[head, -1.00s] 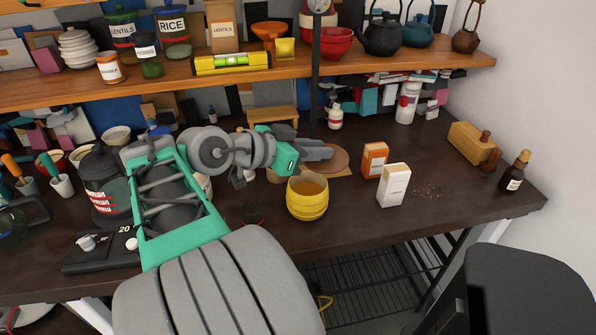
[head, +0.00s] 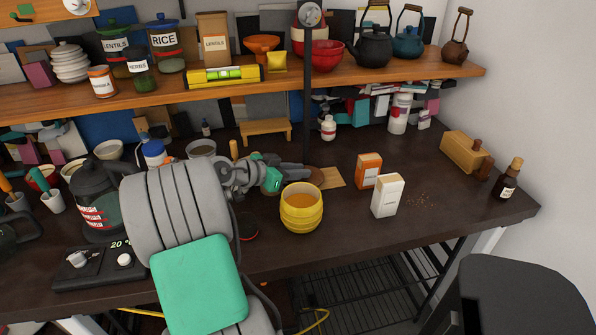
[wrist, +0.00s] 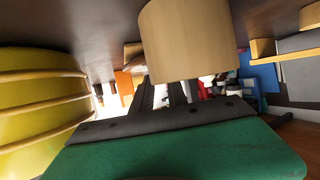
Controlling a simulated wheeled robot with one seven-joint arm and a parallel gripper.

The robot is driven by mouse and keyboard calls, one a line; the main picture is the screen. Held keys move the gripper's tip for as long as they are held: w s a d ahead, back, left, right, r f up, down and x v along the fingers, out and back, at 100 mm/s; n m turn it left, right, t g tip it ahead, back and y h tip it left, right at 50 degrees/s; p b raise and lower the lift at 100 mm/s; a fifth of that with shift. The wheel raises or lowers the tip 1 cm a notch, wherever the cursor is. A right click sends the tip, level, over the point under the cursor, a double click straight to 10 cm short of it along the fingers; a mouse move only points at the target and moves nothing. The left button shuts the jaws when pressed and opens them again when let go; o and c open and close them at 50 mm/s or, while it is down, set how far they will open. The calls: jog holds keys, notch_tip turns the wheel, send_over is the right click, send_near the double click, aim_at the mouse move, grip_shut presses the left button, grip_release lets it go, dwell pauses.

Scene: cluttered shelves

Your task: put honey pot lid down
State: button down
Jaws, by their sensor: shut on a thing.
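My gripper (head: 303,174) reaches right, low over the table, just behind the yellow honey pot. The honey pot (head: 301,212) stands upright with its top open and amber honey showing; its ribbed side fills the left of the wrist view (wrist: 38,98). A brown round disc, seemingly the honey pot lid (head: 317,178), shows at my fingertips, partly hidden by them. The jaws are shut on it. Whether it touches the table or the board is unclear. In the wrist view a beige cylinder (wrist: 185,40) hides much of the fingers; I cannot tell what it is.
A small wooden board (head: 333,179) lies just right of my fingertips. An orange box (head: 368,170) and a white box (head: 387,196) stand to the right. A small wooden stool (head: 265,130) and the shelf post are behind. Bare table lies in front of the white box.

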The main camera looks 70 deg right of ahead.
jog(key=shift+f, duration=0.1)
jog(key=c, duration=1.8)
grip_release()
jog(key=o, duration=0.5)
jog(key=shift+w+r, duration=0.1)
jog(key=shift+r, duration=0.25)
jog(key=v, duration=0.7)
jog(key=shift+w+a, duration=0.1)
jog(key=shift+a, duration=0.1)
